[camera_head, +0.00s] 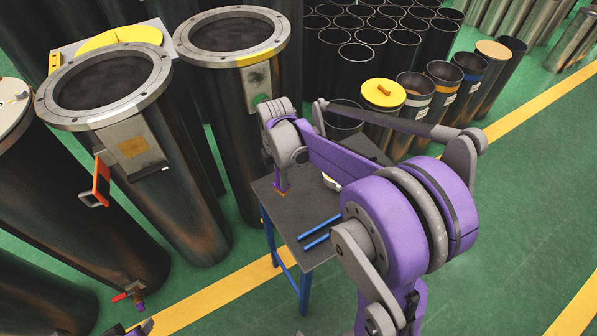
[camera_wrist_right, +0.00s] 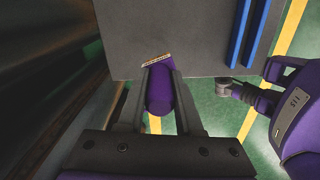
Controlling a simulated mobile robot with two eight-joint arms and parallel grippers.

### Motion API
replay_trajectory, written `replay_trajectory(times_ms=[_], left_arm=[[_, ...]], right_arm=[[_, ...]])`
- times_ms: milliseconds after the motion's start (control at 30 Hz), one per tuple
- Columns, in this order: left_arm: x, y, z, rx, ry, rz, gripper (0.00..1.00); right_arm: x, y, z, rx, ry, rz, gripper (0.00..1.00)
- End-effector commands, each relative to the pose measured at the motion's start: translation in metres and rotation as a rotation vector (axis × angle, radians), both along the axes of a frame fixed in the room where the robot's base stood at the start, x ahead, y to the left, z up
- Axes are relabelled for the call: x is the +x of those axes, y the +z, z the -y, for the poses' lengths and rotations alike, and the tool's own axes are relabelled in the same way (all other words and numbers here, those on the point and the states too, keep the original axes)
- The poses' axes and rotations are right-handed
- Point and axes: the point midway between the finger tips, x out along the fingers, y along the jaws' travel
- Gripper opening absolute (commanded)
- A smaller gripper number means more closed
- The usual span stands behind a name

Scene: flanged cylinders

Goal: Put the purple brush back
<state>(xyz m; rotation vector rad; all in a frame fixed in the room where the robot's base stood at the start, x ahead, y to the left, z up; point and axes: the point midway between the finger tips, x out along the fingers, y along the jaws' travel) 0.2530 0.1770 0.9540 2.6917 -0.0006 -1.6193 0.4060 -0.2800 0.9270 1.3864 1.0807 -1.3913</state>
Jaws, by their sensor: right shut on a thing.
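My right gripper (camera_head: 281,172) is low over the near left part of a small dark table (camera_head: 291,222). It is shut on the purple brush (camera_head: 281,183), which hangs about upright with its tan bristle end down. In the right wrist view the brush (camera_wrist_right: 160,96) lies between the two fingers (camera_wrist_right: 157,76), with its bristle edge over the tabletop (camera_wrist_right: 195,40) near the edge. I cannot tell whether the bristles touch the table.
Two blue rods (camera_head: 321,230) lie on the table, right of the brush. A pale item (camera_head: 331,182) is partly hidden by my arm. Tall flanged cylinders (camera_head: 228,100) stand close on the left. Several dark tubes (camera_head: 357,57) stand behind. Green floor (camera_head: 530,180) is clear on the right.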

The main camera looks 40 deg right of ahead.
Motion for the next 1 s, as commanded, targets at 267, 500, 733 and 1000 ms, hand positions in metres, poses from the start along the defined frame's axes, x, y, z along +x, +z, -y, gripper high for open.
replay_trajectory(times_ms=[267,500,733,1000], left_arm=[[0.002,0.004,0.0,0.0,0.0,0.003,0.5],[0.002,0.005,0.0,0.0,0.0,0.004,0.5],[0.002,0.005,0.0,0.0,0.0,0.004,0.5],[0.001,0.002,0.0,0.0,0.0,0.001,0.5]], right_arm=[[-0.023,0.013,0.028,0.001,0.429,0.0,0.0],[-0.031,0.016,0.036,0.002,0.587,0.0,0.0],[-0.031,0.016,0.036,0.002,0.597,0.0,0.0],[-0.032,0.015,0.036,0.003,0.596,0.0,0.0]])
